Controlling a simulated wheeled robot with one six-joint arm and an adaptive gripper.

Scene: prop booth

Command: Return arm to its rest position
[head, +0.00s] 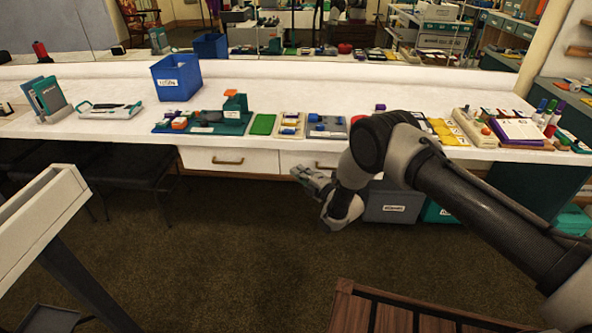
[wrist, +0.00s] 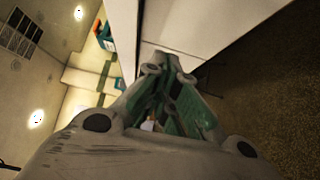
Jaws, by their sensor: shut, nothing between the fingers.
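My arm reaches in from the right in the head view, with its elbow bent in front of the long white counter (head: 350,87). My gripper (head: 297,174) hangs at the front of the counter, near its drawers and above the carpet. It points to the left. In the wrist view my gripper (wrist: 155,65) has its fingers together with nothing between them.
A blue bin (head: 176,78), a teal tray (head: 203,124) and a green mat (head: 263,124) stand on the counter. Grey bin (head: 393,207) sits below. A wooden slatted piece (head: 400,312) is at the bottom, a white-topped stand (head: 45,225) at left. Carpet between is open.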

